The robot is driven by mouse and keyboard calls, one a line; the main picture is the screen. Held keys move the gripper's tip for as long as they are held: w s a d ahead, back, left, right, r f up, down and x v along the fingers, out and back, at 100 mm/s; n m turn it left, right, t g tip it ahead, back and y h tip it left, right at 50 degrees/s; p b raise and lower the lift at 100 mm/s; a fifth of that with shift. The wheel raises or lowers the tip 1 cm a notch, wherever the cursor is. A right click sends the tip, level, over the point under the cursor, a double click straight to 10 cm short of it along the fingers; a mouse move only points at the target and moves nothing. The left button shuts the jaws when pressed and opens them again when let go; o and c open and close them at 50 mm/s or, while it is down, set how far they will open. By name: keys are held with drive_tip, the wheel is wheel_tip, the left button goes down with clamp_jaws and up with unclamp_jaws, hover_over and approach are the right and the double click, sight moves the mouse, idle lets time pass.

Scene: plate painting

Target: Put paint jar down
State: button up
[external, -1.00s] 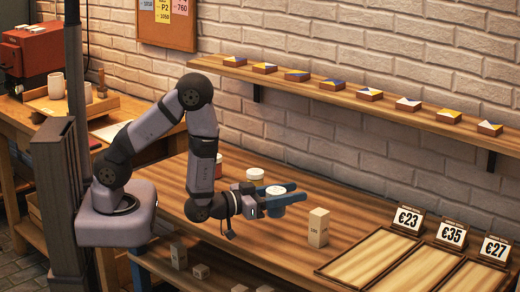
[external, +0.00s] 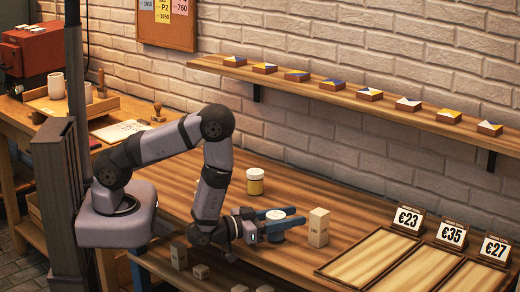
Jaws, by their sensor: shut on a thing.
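My gripper (external: 288,218) has two blue fingers and is low over the wooden workbench, at the middle of the external view. It is shut on a paint jar (external: 277,213), of which mainly the pale round lid shows between the fingers. The jar looks upright. The fingers hide most of its body, so its colour is unclear. I cannot tell whether its base touches the bench (external: 318,186).
A pale wooden block (external: 318,228) stands close to the right of the fingertips. Framed panels with price cards (external: 408,219) lie farther right. A shelf (external: 335,88) of small painted tiles runs along the wall.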

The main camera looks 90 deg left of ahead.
sight(268, 221)
drive_tip(key=shift+f, duration=0.2)
drive_tip(key=shift+f+b, duration=0.15)
drive_tip(key=shift+b, duration=0.15)
drive_tip(key=o, duration=1.1)
drive_tip(key=shift+o, duration=0.2)
drive_tip(key=shift+s+d, duration=0.1)
drive_tip(key=shift+s, duration=0.1)
drive_tip(key=v, duration=0.5)
drive_tip(key=shift+s+a+r, duration=0.2)
drive_tip(key=shift+s+a, duration=0.1)
drive_tip(key=shift+o, duration=0.4)
drive_tip(key=shift+s+d+p, duration=0.25)
drive_tip(key=shift+s+p, duration=0.35)
drive_tip(key=shift+s, duration=0.1)
